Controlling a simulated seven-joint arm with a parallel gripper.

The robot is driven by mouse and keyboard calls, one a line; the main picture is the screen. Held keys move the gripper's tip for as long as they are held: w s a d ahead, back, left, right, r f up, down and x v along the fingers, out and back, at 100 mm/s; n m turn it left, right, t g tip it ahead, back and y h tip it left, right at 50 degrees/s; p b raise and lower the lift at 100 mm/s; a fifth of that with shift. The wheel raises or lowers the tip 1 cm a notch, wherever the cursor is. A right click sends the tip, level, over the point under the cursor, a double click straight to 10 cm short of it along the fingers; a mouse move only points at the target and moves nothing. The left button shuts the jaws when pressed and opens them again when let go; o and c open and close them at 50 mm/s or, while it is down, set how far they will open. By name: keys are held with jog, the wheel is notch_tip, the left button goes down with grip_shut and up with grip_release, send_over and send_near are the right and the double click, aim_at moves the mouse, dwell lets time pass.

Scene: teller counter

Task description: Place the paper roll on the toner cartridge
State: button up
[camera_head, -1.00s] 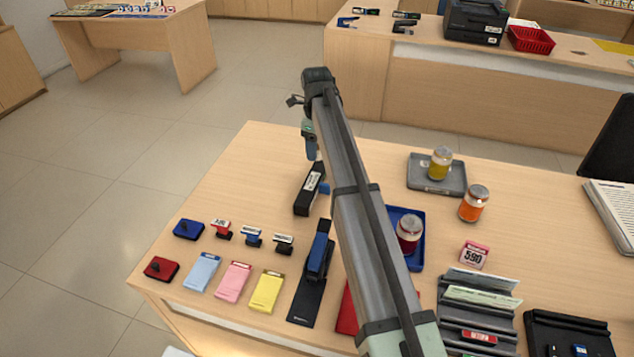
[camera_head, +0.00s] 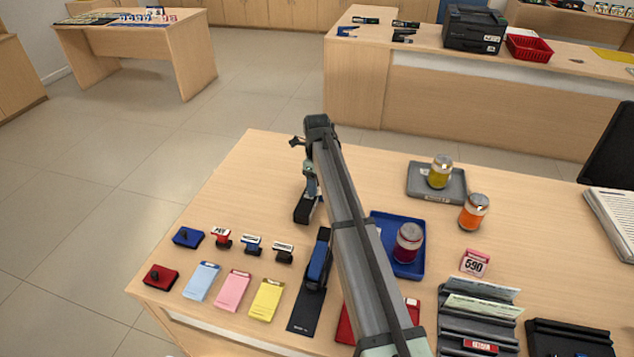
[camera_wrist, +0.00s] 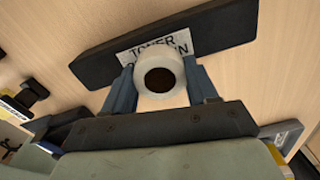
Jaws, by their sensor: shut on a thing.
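The toner cartridge (camera_head: 303,209) is a long black box lying on the counter near its far left part; my arm covers part of it in the head view. In the wrist view the toner cartridge (camera_wrist: 222,27) shows a white label with partly hidden lettering. The white paper roll (camera_wrist: 160,78), with a dark core hole, is between the two blue-grey fingers of my gripper (camera_wrist: 162,85), which is shut on it. The roll covers part of the label. I cannot tell whether the roll touches the cartridge. In the head view my gripper (camera_head: 311,185) is over the cartridge.
A blue tray (camera_head: 412,268) with a red jar (camera_head: 408,243) lies right of my arm. A grey tray (camera_head: 421,195) with a yellow jar (camera_head: 440,172) is behind it. Stamps and coloured pads stand at the left. The counter left of the cartridge is clear.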

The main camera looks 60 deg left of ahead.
jog(key=shift+f, duration=0.15)
jog(key=o, duration=1)
jog(key=shift+o, duration=0.2)
notch_tip(320, 180, up, 12)
dwell(0.4)
